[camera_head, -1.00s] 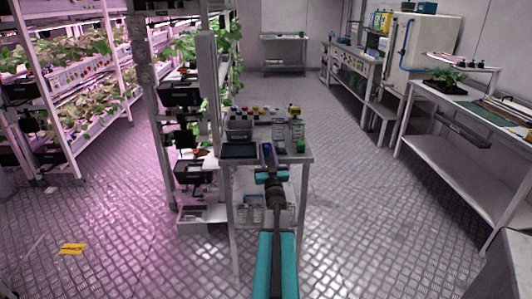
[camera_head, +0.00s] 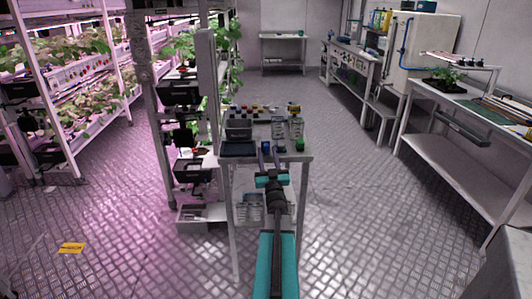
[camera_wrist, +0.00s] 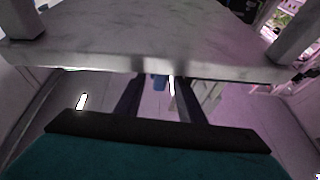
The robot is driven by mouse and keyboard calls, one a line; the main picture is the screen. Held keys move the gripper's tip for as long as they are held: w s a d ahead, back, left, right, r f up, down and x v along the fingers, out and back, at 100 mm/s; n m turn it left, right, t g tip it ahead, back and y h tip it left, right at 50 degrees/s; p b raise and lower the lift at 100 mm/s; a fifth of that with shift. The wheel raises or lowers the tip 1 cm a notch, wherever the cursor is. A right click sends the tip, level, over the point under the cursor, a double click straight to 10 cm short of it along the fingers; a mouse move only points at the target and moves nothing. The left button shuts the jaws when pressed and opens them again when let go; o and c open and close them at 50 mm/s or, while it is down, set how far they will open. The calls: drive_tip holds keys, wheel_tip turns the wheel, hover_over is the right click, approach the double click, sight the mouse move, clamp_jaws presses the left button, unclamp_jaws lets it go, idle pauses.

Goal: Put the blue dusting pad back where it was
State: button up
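My gripper (camera_head: 273,152) is at the front edge of the small table, with its two fingers apart. The fingers also show in the wrist view (camera_wrist: 160,92), spread, with their far ends cut off at the table edge. A small blue patch (camera_wrist: 160,83) shows between them in that view, partly hidden by the edge. I cannot tell whether it is the blue dusting pad. In the head view small blue spots lie at the fingertips, too small to identify. I see no pad clearly held.
A plant rack stands close on the left. A bench (camera_head: 455,160) stands at the right. The floor between is clear.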

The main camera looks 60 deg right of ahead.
drive_tip(key=b+v, duration=0.1)
drive_tip(key=v, duration=0.8)
drive_tip(key=shift+s+a+b, duration=0.2)
drive_tip(key=shift+b, duration=0.1)
drive_tip(key=shift+f, duration=0.1)
idle(0.4)
